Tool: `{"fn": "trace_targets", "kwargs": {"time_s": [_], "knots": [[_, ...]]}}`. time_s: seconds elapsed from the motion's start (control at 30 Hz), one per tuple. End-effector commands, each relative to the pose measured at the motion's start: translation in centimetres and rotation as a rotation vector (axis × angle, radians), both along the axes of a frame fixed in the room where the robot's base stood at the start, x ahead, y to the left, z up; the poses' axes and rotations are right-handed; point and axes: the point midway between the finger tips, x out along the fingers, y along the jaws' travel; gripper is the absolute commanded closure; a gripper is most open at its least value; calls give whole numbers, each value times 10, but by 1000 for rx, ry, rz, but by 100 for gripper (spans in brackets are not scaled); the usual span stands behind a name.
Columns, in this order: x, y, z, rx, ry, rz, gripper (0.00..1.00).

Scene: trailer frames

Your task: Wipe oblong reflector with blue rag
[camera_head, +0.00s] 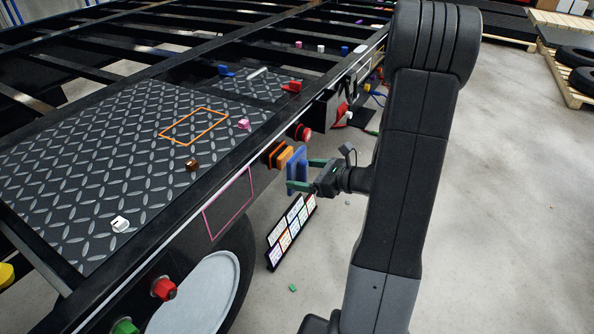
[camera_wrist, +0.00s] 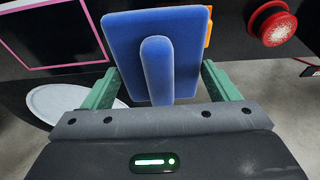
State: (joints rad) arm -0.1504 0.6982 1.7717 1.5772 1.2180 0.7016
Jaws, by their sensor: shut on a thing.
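The blue rag (camera_wrist: 128,42) is a flat pad with a rounded ridge handle. My gripper (camera_wrist: 158,88) has green fingers shut on it, one at each side. In the head view the blue rag (camera_head: 297,166) is upright beside the trailer's side rail, with my gripper (camera_head: 301,174) to its right. An orange oblong reflector (camera_head: 284,158) sits on the rail just left of the rag. In the wrist view only an orange edge (camera_wrist: 208,32) shows behind the pad. I cannot tell whether rag and reflector touch.
A pink outlined square (camera_head: 228,204) is on the near side. A label board (camera_head: 290,232) stands below on the floor. Open floor lies to the right.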

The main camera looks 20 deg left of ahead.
Motion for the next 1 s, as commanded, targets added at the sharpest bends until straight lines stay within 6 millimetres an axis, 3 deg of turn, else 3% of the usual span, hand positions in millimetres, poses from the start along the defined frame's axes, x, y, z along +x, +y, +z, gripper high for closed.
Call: {"fn": "trace_targets", "kwargs": {"time_s": [0.2, 0.67, 1.0], "knots": [[-2, -18, 0, 0, 1, -1, 37], [-2, -24, 0, 0, 0, -1, 37], [-4, -50, 0, 1, 0, -1, 37]]}}
